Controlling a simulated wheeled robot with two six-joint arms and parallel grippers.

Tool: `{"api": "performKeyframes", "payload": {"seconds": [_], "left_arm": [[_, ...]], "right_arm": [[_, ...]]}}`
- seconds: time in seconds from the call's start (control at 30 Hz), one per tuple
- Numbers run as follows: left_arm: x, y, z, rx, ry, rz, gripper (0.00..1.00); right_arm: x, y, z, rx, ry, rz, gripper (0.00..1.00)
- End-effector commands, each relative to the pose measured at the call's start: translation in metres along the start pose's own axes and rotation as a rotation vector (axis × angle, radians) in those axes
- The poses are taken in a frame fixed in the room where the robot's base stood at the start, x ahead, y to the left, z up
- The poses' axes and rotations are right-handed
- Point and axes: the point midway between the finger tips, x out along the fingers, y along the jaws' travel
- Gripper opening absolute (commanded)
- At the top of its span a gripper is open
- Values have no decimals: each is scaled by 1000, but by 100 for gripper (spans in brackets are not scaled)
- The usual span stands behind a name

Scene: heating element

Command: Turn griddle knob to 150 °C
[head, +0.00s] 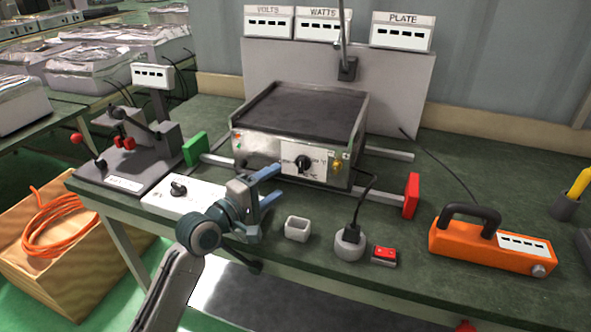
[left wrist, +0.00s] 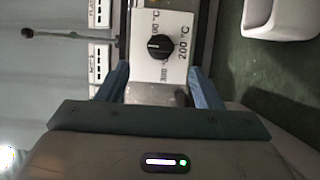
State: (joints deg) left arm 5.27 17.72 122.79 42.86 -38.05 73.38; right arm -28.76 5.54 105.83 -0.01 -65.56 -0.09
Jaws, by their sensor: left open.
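The griddle (head: 300,115) is a steel box with a dark flat top, standing on the green bench. Its black round knob (head: 302,163) is on the white front panel, and it also shows in the left wrist view (left wrist: 160,47). Printed temperature marks surround the knob; 200 °C is readable beside it in the wrist view. I cannot tell which mark the knob points to. My left gripper (head: 276,184) is open in front of the panel. In the wrist view its two blue fingers (left wrist: 160,84) point towards the knob, apart from it, with nothing between them. My right gripper is not seen.
A white switch box (head: 160,200) is left of my gripper. An orange device (head: 470,247) stands right. Volts, watts and plate displays (head: 403,33) are behind.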

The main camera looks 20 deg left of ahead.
Motion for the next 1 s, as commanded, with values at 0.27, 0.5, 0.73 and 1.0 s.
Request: {"api": "performKeyframes", "payload": {"seconds": [0.27,0.5,0.73,1.0], "left_arm": [[52,1,1,-4,0,3,60],[73,0,0,0,1,0,60],[76,0,0,1,1,-1,60],[75,0,0,0,1,-1,21]], "right_arm": [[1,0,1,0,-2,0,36],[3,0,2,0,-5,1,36],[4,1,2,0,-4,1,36],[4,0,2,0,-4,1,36]]}}
